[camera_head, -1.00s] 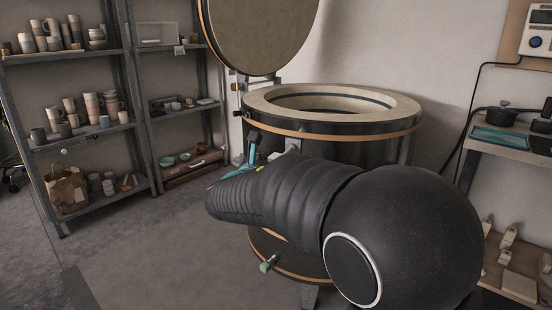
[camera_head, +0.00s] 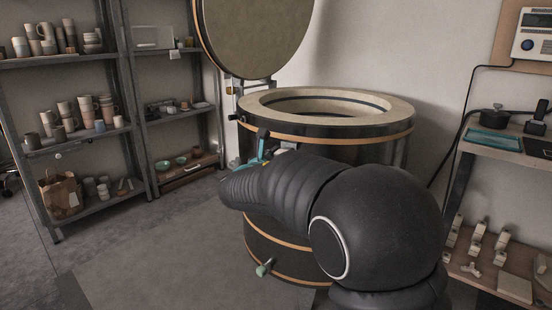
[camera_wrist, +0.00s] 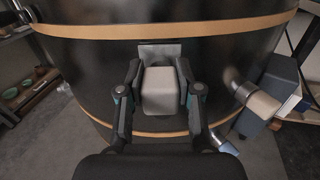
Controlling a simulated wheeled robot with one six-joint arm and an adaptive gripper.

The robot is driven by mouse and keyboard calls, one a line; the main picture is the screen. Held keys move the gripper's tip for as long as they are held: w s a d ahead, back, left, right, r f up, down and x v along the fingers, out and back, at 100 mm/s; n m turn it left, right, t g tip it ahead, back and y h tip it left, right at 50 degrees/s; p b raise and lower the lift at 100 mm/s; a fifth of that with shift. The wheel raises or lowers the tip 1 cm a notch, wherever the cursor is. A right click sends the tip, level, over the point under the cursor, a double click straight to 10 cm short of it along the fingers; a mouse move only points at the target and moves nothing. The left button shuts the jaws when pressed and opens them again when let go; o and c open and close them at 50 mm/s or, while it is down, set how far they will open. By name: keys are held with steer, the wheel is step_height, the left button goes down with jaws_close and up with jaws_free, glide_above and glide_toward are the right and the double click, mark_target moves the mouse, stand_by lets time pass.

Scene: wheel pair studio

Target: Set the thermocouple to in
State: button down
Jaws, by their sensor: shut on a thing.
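The kiln (camera_head: 330,143) is a dark round drum with copper-coloured bands and a pale rim. In the wrist view a pale grey block (camera_wrist: 160,92), which looks like the thermocouple's head, sits in front of a small metal plate (camera_wrist: 160,53) on the kiln's side wall. My gripper (camera_wrist: 160,98) has one finger on each side of this block and is shut on it. In the head view my gripper (camera_head: 264,147) is at the kiln's side, mostly hidden behind my arm. Any probe behind the block is hidden, so its depth cannot be told.
The kiln's round lid (camera_head: 255,35) stands open above. A metal fitting with a grey box (camera_wrist: 262,105) sticks out right of my gripper in the wrist view. A green-tipped fitting (camera_head: 264,269) is low on the kiln. Shelves (camera_head: 130,100) stand left; floor before them is clear.

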steer(key=c, duration=0.8)
jaws_free()
steer(key=shift+o, duration=0.2)
steer(key=v, duration=1.2)
